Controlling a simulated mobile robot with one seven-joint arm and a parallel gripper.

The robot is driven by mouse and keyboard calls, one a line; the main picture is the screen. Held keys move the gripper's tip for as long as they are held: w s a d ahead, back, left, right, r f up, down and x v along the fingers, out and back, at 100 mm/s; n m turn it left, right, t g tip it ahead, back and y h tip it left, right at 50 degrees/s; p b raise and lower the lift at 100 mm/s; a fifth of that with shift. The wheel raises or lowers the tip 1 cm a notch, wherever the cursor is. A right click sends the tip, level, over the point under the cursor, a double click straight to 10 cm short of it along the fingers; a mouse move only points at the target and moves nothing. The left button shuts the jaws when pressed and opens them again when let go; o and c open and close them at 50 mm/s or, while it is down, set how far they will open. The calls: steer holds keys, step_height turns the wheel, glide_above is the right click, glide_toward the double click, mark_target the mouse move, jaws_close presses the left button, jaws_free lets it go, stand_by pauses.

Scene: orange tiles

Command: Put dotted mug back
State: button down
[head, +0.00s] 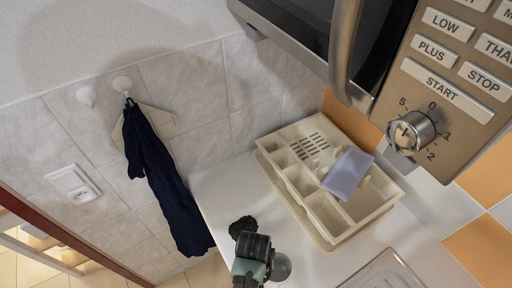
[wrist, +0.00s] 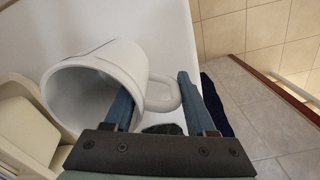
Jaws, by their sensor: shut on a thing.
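A plain pale grey-white mug (wrist: 95,70) is in my gripper (wrist: 155,88) in the wrist view. Its open mouth faces the camera and the lower left. One finger reaches into the mouth and the other is on the outer side past the handle (wrist: 172,95), so the wall and handle side lie between them. I see no dots on the visible side. In the head view my wrist is at the bottom centre. A grey rounded shape beside it may be part of the mug, but I cannot tell. The fingertips are hidden there.
A cream compartment tray (head: 325,205) with a lilac cloth or sponge (head: 347,174) sits on the white counter (head: 215,190). A microwave (head: 440,90) overhangs at upper right. A navy cloth (head: 165,180) hangs on the left wall.

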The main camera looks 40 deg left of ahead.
steer(key=shift+f, duration=0.15)
steer(key=shift+c, duration=1.1)
jaws_free()
step_height(320, 180, up, 12)
steer(key=shift+a+f+b, duration=0.1)
steer(key=shift+b, duration=0.3)
steer(key=shift+s+r, duration=0.1)
steer(key=shift+r, duration=0.15)
